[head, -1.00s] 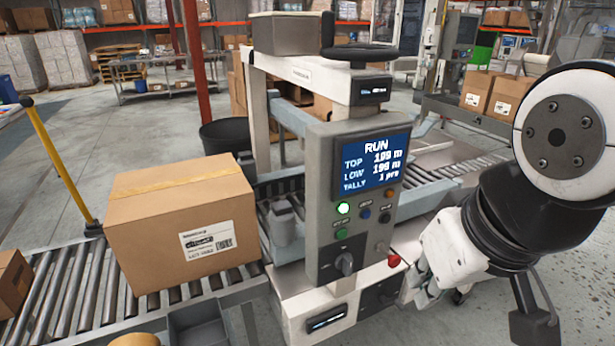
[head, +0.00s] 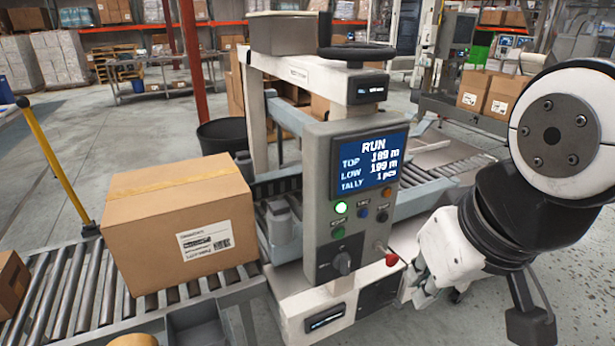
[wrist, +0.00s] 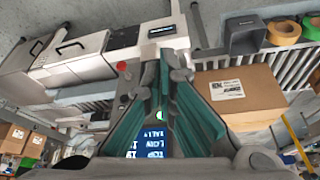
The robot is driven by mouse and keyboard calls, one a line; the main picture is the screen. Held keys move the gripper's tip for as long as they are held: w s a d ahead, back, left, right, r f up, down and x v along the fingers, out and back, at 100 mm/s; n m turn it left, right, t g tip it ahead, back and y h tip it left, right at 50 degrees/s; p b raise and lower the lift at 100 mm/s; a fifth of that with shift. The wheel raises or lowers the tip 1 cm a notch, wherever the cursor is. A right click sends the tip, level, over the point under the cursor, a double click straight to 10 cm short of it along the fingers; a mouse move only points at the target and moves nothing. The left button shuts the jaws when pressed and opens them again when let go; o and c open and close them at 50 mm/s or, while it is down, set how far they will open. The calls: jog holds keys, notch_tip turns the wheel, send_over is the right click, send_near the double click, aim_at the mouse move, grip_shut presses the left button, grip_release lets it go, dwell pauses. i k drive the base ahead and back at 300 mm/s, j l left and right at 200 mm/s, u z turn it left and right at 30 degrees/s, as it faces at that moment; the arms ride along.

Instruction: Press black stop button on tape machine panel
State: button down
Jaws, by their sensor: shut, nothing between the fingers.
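The tape machine's grey control panel (head: 315,190) stands at the centre of the head view, its blue screen (head: 369,163) reading RUN. Below the screen are a bright green lit button (head: 341,208), a darker green one (head: 338,232), a blue one (head: 363,212) and an orange one (head: 387,191). A small dark button (head: 382,216), seemingly the black one, sits at the right; its label is too small to read. My gripper (head: 413,284) is shut and empty, right of the panel's lower edge, apart from the buttons. In the wrist view its fingers (wrist: 163,68) are together, partly covering the screen.
A red knob (head: 391,259) sticks out at the panel's lower right, close to my gripper. A black rotary switch (head: 343,262) is on the panel's lower face. A large carton (head: 170,230) lies on the roller conveyor (head: 70,290) to the left.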

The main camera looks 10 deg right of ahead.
aim_at(383, 218)
jog(key=k+l+u, duration=0.1)
jog(key=l+u, duration=0.15)
jog(key=u, duration=0.25)
jog(key=k+l+u, duration=0.2)
jog(key=u, duration=0.25)
